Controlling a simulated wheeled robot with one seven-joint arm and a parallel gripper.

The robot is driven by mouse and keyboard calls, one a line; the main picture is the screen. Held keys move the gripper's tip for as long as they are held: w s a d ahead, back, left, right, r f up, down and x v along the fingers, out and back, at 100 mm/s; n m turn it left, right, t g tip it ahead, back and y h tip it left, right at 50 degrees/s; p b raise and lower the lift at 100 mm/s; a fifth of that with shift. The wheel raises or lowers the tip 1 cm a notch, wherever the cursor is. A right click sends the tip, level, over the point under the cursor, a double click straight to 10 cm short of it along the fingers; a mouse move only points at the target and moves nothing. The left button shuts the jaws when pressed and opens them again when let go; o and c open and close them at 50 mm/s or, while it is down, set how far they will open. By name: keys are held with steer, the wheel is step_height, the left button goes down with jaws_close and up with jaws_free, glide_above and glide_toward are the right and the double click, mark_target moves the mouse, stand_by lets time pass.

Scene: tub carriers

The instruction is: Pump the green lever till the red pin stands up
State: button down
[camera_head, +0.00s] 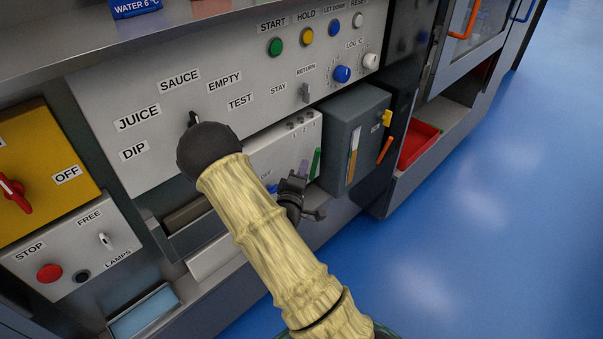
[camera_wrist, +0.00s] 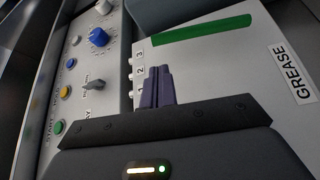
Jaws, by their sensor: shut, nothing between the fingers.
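The green lever (camera_head: 315,163) is a short bar at the right end of the white panel low on the counter front. It also shows in the wrist view as a long green bar (camera_wrist: 202,28), on the white face that bears a GREASE label (camera_wrist: 290,74). My gripper (camera_head: 304,168) is just left of the lever in the head view. In the wrist view its purple fingers (camera_wrist: 158,86) are shut together and empty, with a gap in the picture between their tips and the lever. I cannot make out a red pin in either view.
A grey box (camera_head: 340,115) with a gauge and an orange lever (camera_head: 384,150) stands right of the green lever. Above is a control panel (camera_head: 230,60) with knobs and buttons. A red tray (camera_head: 418,146) sits farther right. Blue floor (camera_head: 480,200) is clear.

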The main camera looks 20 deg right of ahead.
mark_target(309, 153)
steer(key=x, duration=0.6)
steer(key=shift+w+d+b, duration=0.25)
steer(key=shift+b, duration=0.05)
